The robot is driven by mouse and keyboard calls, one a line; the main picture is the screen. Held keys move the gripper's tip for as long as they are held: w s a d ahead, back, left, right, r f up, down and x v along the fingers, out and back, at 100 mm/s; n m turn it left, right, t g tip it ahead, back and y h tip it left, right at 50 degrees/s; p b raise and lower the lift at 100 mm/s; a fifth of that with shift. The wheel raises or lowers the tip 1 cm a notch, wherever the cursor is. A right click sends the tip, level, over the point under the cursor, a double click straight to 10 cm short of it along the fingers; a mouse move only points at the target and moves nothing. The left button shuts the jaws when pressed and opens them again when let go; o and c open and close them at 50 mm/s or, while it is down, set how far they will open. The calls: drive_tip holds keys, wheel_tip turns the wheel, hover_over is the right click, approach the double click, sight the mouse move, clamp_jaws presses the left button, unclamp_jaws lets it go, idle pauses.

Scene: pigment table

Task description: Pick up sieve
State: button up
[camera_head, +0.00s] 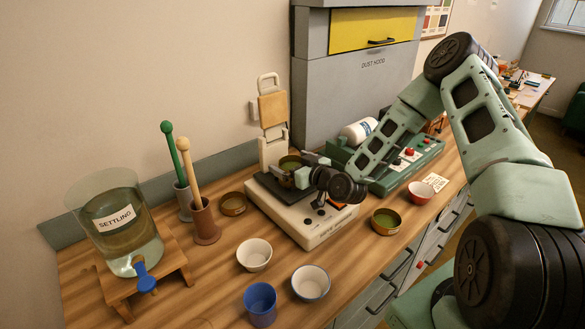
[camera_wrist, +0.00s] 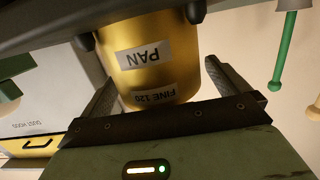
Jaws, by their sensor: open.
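A brass sieve stack (camera_head: 291,163) with green matter in its top stands on the dark plate of a white machine (camera_head: 300,225) in the head view. The wrist view shows it upside down, as a brass pan (camera_wrist: 145,80) labelled PAN and a sieve (camera_wrist: 152,97) labelled FINE 120, which sits above the pan. My gripper (camera_head: 305,168) is at the stack's right side in the head view. In the wrist view my gripper (camera_wrist: 163,95) is open, with one finger on each side of the brass wall. I cannot tell whether the fingers touch it.
A brass dish (camera_head: 233,204), another with green contents (camera_head: 386,221), a white bowl (camera_head: 254,254), a grey-white bowl (camera_head: 311,283), a blue cup (camera_head: 260,304) and a red bowl (camera_head: 421,192) surround the machine. The settling jar (camera_head: 124,240) and pestle holders (camera_head: 204,222) stand left.

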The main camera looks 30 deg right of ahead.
drive_tip(key=shift+c, duration=0.3)
drive_tip(key=c, duration=1)
drive_tip(key=shift+c, duration=0.2)
drive_tip(key=shift+r, duration=0.2)
